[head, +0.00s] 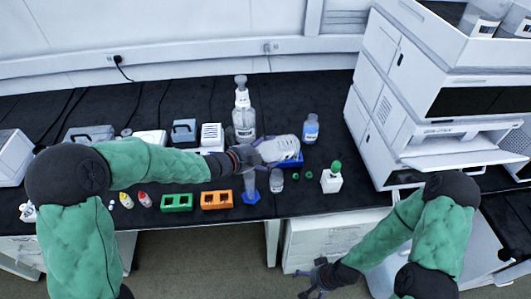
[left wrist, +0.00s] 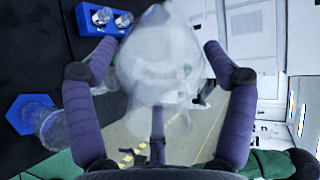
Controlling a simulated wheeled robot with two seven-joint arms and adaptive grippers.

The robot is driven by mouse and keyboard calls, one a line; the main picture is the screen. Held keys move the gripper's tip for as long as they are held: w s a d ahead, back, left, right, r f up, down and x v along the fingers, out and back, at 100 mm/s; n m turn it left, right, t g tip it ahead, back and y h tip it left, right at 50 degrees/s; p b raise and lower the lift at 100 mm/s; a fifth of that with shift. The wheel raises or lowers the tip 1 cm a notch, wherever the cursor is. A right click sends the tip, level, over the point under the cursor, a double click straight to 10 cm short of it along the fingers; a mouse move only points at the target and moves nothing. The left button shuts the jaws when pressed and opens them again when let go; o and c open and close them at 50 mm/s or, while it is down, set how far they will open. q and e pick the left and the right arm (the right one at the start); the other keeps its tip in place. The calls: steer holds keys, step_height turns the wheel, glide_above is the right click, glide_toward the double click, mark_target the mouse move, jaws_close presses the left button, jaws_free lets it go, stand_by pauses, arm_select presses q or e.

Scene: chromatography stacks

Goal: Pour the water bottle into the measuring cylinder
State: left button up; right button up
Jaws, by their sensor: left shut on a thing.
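My left gripper (head: 258,154) is shut on a clear water bottle (head: 281,149), which lies tipped close to horizontal above the bench. The bottle also fills the middle of the left wrist view (left wrist: 158,65), between the two fingers. The measuring cylinder (head: 249,182), clear with a blue hexagonal base, stands upright just below and left of the held bottle. Its clear body (left wrist: 52,128) shows at the left of the left wrist view. I cannot tell where the bottle's mouth points or whether water flows. My right gripper (head: 318,277) is empty in front of the bench, its fingers apart.
A blue rack (head: 291,162) is partly hidden behind the bottle. A small beaker (head: 276,184) stands right of the cylinder. A white green-capped bottle (head: 332,180), a blue-labelled bottle (head: 311,129) and a tall bottle (head: 243,120) stand nearby. Orange (head: 216,200) and green (head: 177,203) racks sit left.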

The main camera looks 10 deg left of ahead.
arm_select(q)
steer(key=shift+b, duration=0.55)
steer(key=shift+a+t+h+b, duration=0.1)
steer(key=shift+t+h+b, duration=0.45)
steer(key=shift+b, duration=1.15)
steer(key=shift+b, duration=0.35)
steer(key=shift+f+t+b, duration=0.1)
steer(key=shift+t+b, duration=0.15)
steer(key=shift+b, duration=0.5)
steer(key=shift+s+t+h+b, duration=0.1)
steer(key=shift+t+h+b, duration=0.25)
steer(key=shift+b, duration=0.65)
steer(key=shift+c, duration=0.2)
